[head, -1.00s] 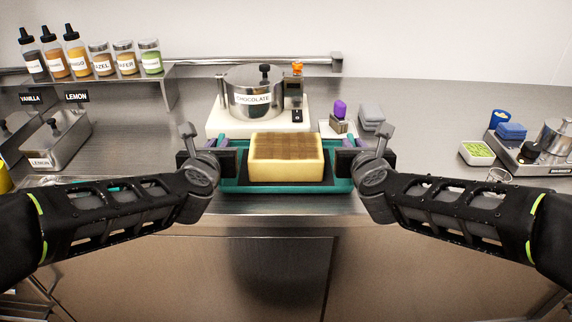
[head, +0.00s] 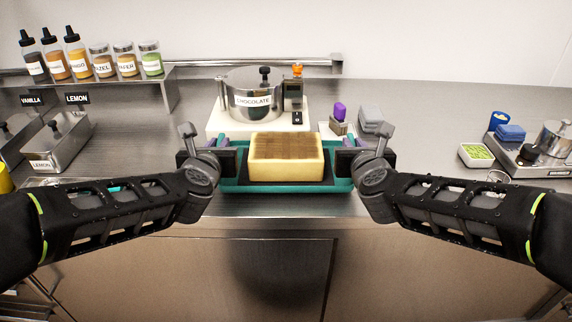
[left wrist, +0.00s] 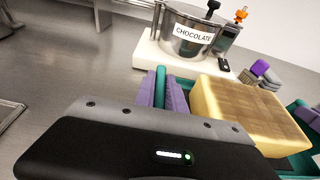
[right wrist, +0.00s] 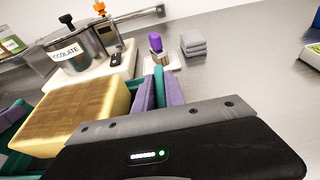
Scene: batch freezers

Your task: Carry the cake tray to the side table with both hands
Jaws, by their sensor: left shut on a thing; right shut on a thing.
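The cake tray (head: 285,187) is teal with a dark inner mat, and it carries a yellow loaf-shaped cake (head: 286,172) with a brown top. My left gripper (head: 222,158) is shut on the tray's left handle, and its purple fingers show around the teal handle in the left wrist view (left wrist: 161,88). My right gripper (head: 350,158) is shut on the right handle, also seen in the right wrist view (right wrist: 158,88). The tray looks level at the counter's front edge. I cannot tell whether it touches the counter. The side table is not identifiable.
A steel pot labelled CHOCOLATE (head: 254,95) on a white base stands just behind the tray. Grey folded cloths (head: 370,115) and a purple-topped tool (head: 339,113) are behind right. A LEMON pan (head: 57,143) is left, a green-filled dish (head: 477,155) right. Counter between is mostly clear.

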